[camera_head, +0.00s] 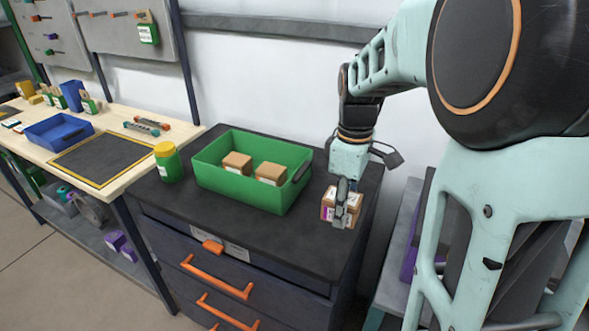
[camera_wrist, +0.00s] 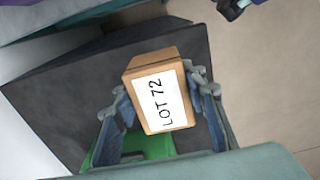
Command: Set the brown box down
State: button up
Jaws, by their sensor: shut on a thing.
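The brown box (camera_head: 328,209) is in my gripper (camera_head: 343,190) at the right end of the dark cabinet top (camera_head: 250,228). In the wrist view the brown box (camera_wrist: 136,72) has a white label reading LOT 72, and the fingers of my gripper (camera_wrist: 156,84) are closed on its two sides. In the head view a finger covers part of its front, and a purple mark shows on it. I cannot tell whether its underside touches the cabinet top.
A green bin (camera_head: 235,187) with two brown boxes (camera_head: 237,164) (camera_head: 271,173) stands left of my gripper. A green jar with a yellow lid (camera_head: 168,162) stands further left. Bare cabinet top lies in front of the bin. A wooden workbench (camera_head: 112,118) is at the left.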

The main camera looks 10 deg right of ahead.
send_over(320, 231)
notch_tip(320, 231, down, 6)
jog(key=shift+f, duration=1.85)
jog(key=shift+f, duration=0.15)
jog(key=o, duration=1.2)
notch_tip(320, 231, up, 12)
jog(key=shift+r+p, duration=0.2)
jog(key=shift+p, duration=0.1)
